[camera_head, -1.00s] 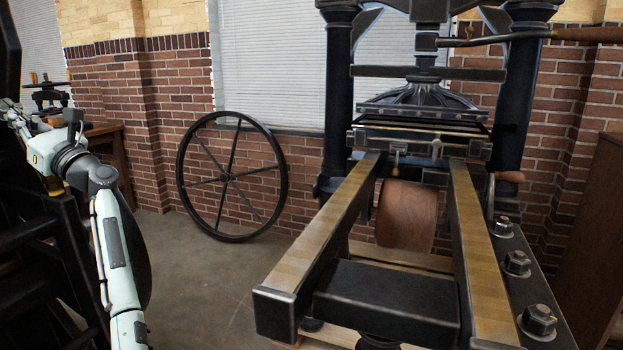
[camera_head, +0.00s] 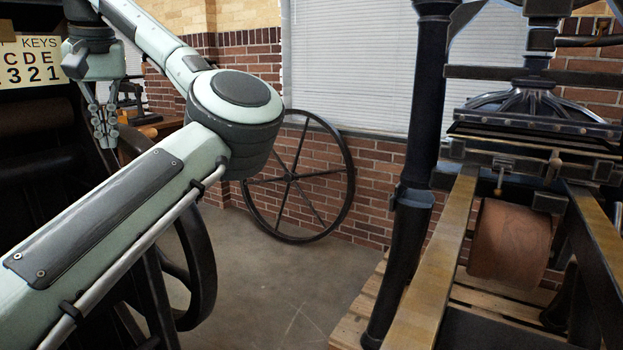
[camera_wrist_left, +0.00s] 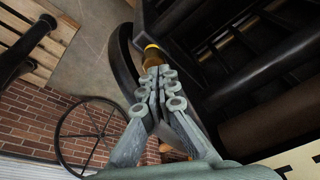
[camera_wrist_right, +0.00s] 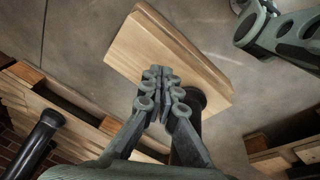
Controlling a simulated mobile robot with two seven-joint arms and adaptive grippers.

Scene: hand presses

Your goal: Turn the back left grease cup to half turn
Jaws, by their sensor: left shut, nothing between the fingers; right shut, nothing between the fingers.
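My left gripper (camera_head: 104,138) points down at the left of the head view, beside the dark press there. It is shut and empty. In the left wrist view, its fingertips (camera_wrist_left: 158,76) are close to a small amber-brown round piece with a yellow rim (camera_wrist_left: 152,54); contact cannot be told. This piece may be a grease cup, but I cannot tell which one. No grease cup can be made out in the head view. My right gripper (camera_wrist_right: 160,80) is shut and empty above a wooden board (camera_wrist_right: 170,55); it is outside the head view.
A dark press with a lettered sign (camera_head: 32,60) stands at the left, with a curved black wheel (camera_head: 195,255) low beside it. A spoked wheel (camera_head: 290,178) leans on the brick wall. Another press (camera_head: 420,110) stands at right on a pallet. Floor (camera_head: 270,300) between them is clear.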

